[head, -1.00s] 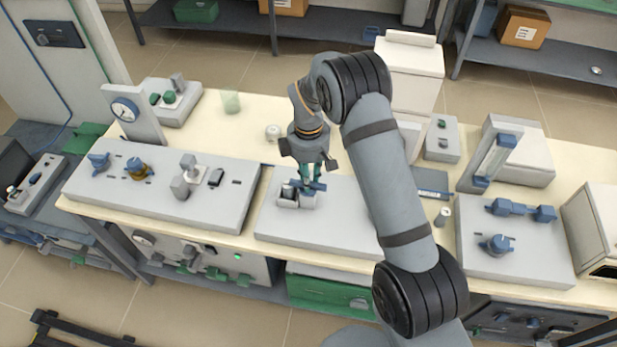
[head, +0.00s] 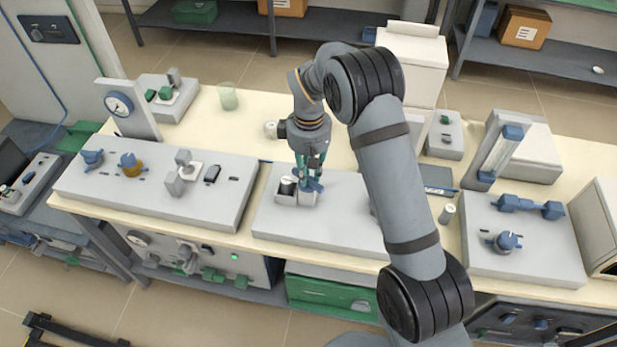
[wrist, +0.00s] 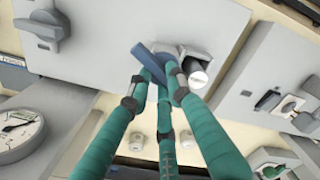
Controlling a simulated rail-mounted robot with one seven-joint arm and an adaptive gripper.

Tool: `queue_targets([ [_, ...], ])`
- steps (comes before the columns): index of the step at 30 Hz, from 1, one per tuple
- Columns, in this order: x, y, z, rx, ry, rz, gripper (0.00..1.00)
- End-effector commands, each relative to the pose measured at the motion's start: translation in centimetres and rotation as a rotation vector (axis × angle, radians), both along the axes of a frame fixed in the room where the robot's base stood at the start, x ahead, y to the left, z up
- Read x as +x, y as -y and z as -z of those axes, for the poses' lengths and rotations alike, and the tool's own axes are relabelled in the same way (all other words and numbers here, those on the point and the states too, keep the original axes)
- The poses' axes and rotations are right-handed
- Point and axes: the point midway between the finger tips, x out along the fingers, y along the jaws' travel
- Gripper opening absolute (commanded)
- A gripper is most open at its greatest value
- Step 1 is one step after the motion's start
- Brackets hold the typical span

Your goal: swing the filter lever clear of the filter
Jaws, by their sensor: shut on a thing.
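The filter lever (head: 314,185) is a blue bar on a small grey block on the middle light-grey panel (head: 340,220). In the wrist view the lever (wrist: 147,60) points up and left from between my teal fingertips. My gripper (head: 311,172) points down and is shut on it; the fingers (wrist: 160,82) hide part of the bar. The filter, a dark-topped cylinder (head: 288,187), stands in its grey holder just left of the lever. In the wrist view the filter (wrist: 198,76) is right of the fingers, with a visible gap between it and the lever.
A left panel (head: 130,195) carries several knobs and switches. A right panel (head: 535,255) has a blue handle and a knob. A dial gauge (head: 120,104) and a greenish beaker (head: 228,97) stand behind. My arm hides part of the middle panel's right side.

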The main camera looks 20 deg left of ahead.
Motion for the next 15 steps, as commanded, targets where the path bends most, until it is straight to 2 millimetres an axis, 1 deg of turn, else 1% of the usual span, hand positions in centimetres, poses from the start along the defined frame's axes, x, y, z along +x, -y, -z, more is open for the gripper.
queue_targets([
  [1, 0.08, -0.03, 0.31, 0.002, 0.003, 0.042, 0.0],
  [15, -0.06, 0.15, 0.25, 0.003, 0.003, 0.489, 0.0],
])
